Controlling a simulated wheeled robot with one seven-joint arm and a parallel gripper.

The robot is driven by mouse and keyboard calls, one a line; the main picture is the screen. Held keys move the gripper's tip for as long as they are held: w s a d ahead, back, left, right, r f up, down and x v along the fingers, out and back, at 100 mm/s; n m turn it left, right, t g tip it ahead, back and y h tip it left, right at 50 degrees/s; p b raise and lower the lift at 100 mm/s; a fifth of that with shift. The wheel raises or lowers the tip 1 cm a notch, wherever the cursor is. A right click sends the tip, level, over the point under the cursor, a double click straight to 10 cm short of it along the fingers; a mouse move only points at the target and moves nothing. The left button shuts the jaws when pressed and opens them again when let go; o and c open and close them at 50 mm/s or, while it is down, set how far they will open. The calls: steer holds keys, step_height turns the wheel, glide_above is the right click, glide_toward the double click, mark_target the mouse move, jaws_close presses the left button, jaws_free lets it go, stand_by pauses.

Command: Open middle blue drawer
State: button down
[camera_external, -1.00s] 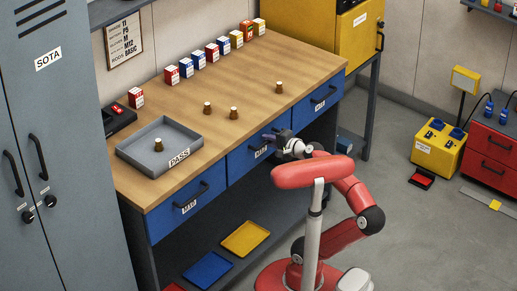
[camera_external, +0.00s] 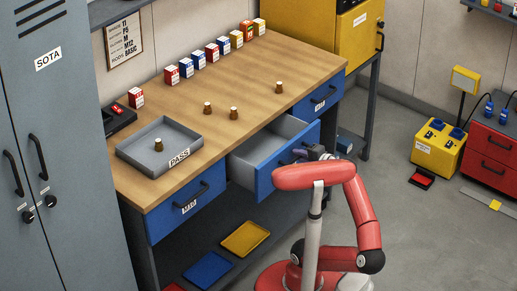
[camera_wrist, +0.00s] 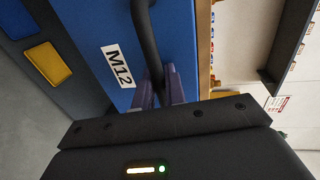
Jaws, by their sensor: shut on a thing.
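The middle blue drawer (camera_external: 264,187) of the workbench is pulled well out, and its grey inside shows empty in the external view. Its blue front bears an M12 label (camera_wrist: 117,66) in the wrist view. My gripper (camera_wrist: 160,86) is shut on the drawer's dark bar handle (camera_wrist: 146,38), with a finger on each side of it. In the external view my gripper (camera_external: 308,153) is at the drawer front, partly hidden by my red arm.
Blue drawers at left (camera_external: 181,219) and right (camera_external: 322,98) are closed. The wooden bench top (camera_external: 255,90) holds a grey PASS tray (camera_external: 130,152), several small boxes and brown-topped pieces. A yellow tray (camera_external: 246,238) and a blue tray (camera_external: 208,270) lie below.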

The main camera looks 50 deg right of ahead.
steer(key=f+b+v, duration=0.1)
steer(key=f+v, duration=0.1)
steer(key=v, duration=1.1)
steer(key=shift+s+f+b, duration=0.25)
steer(key=shift+f+b, duration=0.1)
steer(key=shift+f, duration=0.05)
steer(key=c, duration=1.8)
jaws_free()
steer(key=shift+s+r, duration=0.1)
steer(key=v, duration=0.7)
steer(key=shift+s+p, duration=0.3)
steer(key=shift+p, duration=0.1)
